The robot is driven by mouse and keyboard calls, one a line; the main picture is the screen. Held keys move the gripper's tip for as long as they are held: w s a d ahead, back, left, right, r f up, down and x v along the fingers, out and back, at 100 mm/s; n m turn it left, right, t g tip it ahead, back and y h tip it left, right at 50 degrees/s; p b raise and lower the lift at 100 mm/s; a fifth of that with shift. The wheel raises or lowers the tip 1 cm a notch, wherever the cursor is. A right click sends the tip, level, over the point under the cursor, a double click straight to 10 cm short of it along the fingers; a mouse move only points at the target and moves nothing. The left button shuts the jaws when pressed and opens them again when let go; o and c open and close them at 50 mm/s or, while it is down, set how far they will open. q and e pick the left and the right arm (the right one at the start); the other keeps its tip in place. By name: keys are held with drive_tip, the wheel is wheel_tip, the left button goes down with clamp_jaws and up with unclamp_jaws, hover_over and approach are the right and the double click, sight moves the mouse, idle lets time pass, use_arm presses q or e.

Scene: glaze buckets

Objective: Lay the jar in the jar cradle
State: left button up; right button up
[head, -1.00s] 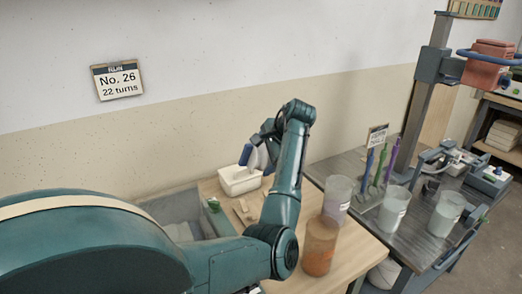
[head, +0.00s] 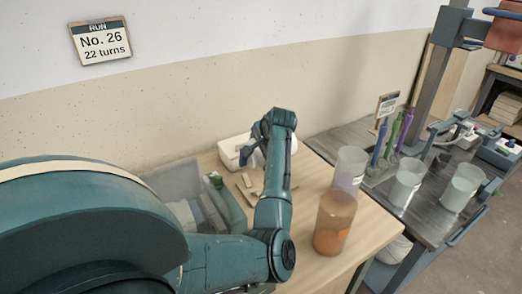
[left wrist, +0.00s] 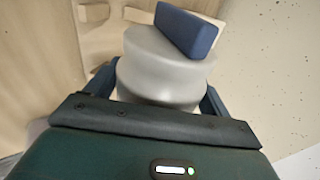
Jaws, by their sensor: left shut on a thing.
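My left gripper (head: 254,147) is shut on a pale grey, round jar with a blue bar across its top. The jar (left wrist: 160,80) fills the middle of the left wrist view, between dark fingers, with the blue bar (left wrist: 187,32) at its upper end. In the head view the jar is mostly hidden behind my arm; a bluish part shows by the gripper. Light wooden pieces (head: 250,190), possibly the jar cradle, lie on the wooden table below the gripper. Whether the jar touches anything is unclear. My right gripper is not in view.
A white tub (head: 232,150) stands behind the gripper by the wall. A grey bin (head: 175,183) is at the left. An orange-filled container (head: 334,222) and a clear one (head: 350,168) stand on the right of the table (head: 372,225). Several tools and containers stand on the metal bench.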

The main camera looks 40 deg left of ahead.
use_arm(q)
drive_tip(key=shift+f+b, duration=1.95)
drive_tip(key=shift+b, duration=0.6)
drive_tip(key=shift+f+b, duration=0.65)
drive_tip(key=shift+b, duration=0.35)
drive_tip(key=shift+p, duration=0.5)
drive_tip(key=shift+a+f, duration=0.1)
drive_tip(key=shift+f, duration=1.3)
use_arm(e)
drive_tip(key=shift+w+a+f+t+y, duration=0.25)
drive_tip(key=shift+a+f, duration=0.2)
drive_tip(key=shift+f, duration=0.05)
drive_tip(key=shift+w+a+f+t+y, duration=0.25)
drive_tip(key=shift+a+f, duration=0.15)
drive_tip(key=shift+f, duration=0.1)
